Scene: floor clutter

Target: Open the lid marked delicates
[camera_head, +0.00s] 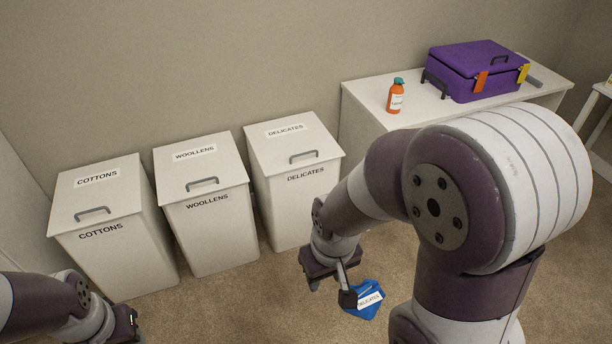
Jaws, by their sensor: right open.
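The delicates bin (283,200) is the rightmost of three white bins against the wall. Its lid (275,142) is shut, with a "DELICATES" label near the back and a grey bar handle (304,156) near its front edge. My right gripper (331,288) is open and empty, low in front of this bin and well below the handle, pointing down. A blue cloth item (364,300) with a "DELICATES" tag lies on the carpet just right of its fingers, partly behind one finger. My left arm enters at the lower left; its fingers do not show.
The woollens bin (212,225) and cottons bin (115,250) stand to the left, lids shut. A white cabinet (365,113) at the right bears an orange bottle (396,97) and a purple case (473,67). My right arm covers much of the right side. Carpet before the bins is mostly clear.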

